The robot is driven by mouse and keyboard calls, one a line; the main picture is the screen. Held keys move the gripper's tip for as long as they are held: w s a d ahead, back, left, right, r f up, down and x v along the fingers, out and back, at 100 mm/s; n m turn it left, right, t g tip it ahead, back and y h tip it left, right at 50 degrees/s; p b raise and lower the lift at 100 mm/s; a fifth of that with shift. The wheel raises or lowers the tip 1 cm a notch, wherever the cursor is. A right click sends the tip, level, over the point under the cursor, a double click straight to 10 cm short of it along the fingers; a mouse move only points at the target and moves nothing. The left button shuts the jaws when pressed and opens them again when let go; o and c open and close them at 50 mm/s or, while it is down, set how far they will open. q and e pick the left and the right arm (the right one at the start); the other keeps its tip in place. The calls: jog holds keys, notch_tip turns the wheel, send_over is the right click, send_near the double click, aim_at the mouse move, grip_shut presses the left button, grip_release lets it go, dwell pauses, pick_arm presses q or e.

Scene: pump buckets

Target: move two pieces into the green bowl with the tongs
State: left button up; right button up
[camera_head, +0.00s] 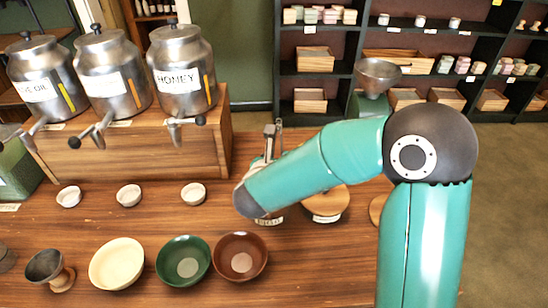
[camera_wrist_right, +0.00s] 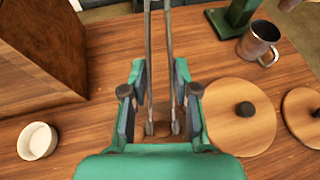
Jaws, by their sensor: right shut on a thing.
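The green bowl (camera_head: 184,261) stands upright on the wooden counter between a cream bowl and a brown bowl; a pale round patch shows inside it. My right gripper (camera_head: 268,150) is beyond the bowls, partly hidden behind my own arm. In the wrist view my right gripper (camera_wrist_right: 160,92) is shut on the metal tongs (camera_wrist_right: 149,45), whose two long arms run between its fingers. The tongs' tips cannot be told apart clearly from what lies below. I see no loose piece that I can make out. My left gripper is not in view.
The cream bowl (camera_head: 117,263) and brown bowl (camera_head: 240,258) flank the green one. Small white cups (camera_head: 129,195) stand behind. Metal dispensers (camera_head: 180,75) sit on a wooden box (camera_head: 205,125). Round wooden lids (camera_wrist_right: 240,117) and a metal mug (camera_wrist_right: 258,42) are near the gripper.

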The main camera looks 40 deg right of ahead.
jog(key=shift+c, duration=0.2)
grip_shut()
notch_tip(320, 180, up, 12)
jog(key=p, duration=0.9)
